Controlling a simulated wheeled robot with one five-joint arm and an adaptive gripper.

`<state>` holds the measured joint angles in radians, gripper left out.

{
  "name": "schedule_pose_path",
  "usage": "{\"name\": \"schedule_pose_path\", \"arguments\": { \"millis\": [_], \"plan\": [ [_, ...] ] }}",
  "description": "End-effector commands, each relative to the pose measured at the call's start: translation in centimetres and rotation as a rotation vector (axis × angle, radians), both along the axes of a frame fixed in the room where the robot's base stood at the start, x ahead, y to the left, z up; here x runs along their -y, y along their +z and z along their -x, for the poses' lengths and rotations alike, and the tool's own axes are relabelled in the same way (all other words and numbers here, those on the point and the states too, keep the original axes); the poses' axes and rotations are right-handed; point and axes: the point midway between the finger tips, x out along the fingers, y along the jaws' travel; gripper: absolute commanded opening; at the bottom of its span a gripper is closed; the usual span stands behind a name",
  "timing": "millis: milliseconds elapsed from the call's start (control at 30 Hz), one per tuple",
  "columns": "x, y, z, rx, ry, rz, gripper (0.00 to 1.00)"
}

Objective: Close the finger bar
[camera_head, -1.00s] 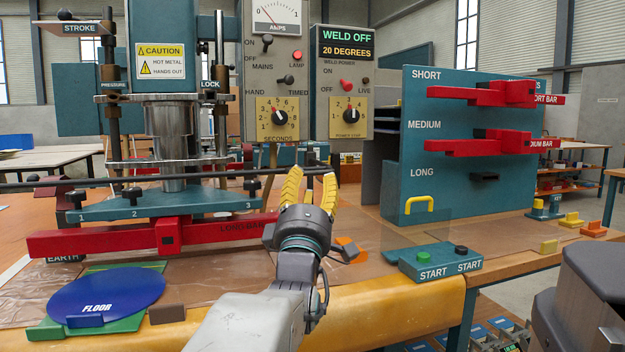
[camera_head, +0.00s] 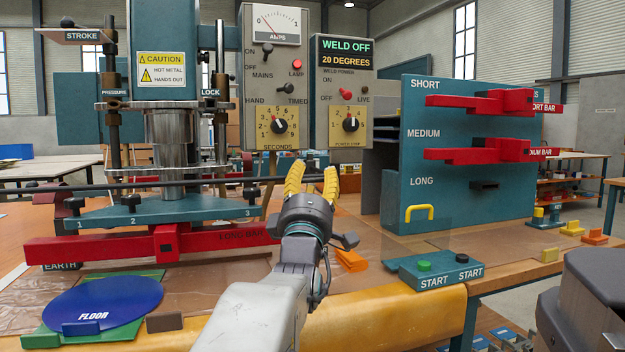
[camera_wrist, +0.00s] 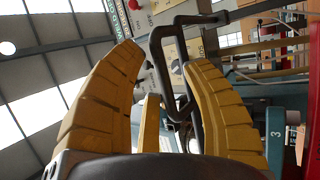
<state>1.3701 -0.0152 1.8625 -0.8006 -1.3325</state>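A long dark rod (camera_head: 110,186), which looks like the finger bar, runs across the front of the press above the teal plate (camera_head: 160,213) numbered 1 to 3. Its right end passes behind my gripper, so I cannot tell how it sits there. My gripper (camera_head: 312,182) is up in front of the welder's control boxes, right of the teal plate. In the wrist view its yellow fingers (camera_wrist: 165,110) are spread apart. A dark looped handle (camera_wrist: 158,60) shows beyond and between them. I see no finger closed on it, and contact is unclear.
The red long bar (camera_head: 90,247) lies below the teal plate. A blue floor disc (camera_head: 105,300) rests at the front left. The start button box (camera_head: 435,270) stands right of my arm. A teal rack (camera_head: 465,190) with red bars stands at the right.

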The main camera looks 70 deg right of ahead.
Motion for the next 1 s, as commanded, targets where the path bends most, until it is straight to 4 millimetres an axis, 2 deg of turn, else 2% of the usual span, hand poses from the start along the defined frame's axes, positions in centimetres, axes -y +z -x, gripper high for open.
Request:
{"name": "schedule_pose_path", "arguments": {
  "millis": [33, 467, 767, 867, 1000],
  "plan": [
    [0.0, 0.0, 0.0, 0.000, 0.000, 0.000, 0.38],
    [0.0, 0.0, 0.0, 0.000, 0.000, 0.000, 0.00],
    [0.0, -0.2, 0.0, 0.001, 0.001, -0.001, 0.00],
    [0.1, -1.3, -0.1, 0.000, 0.001, -0.005, 0.00],
    [0.2, -4.4, -0.1, -0.002, 0.001, -0.012, 0.00]
  ]
}}
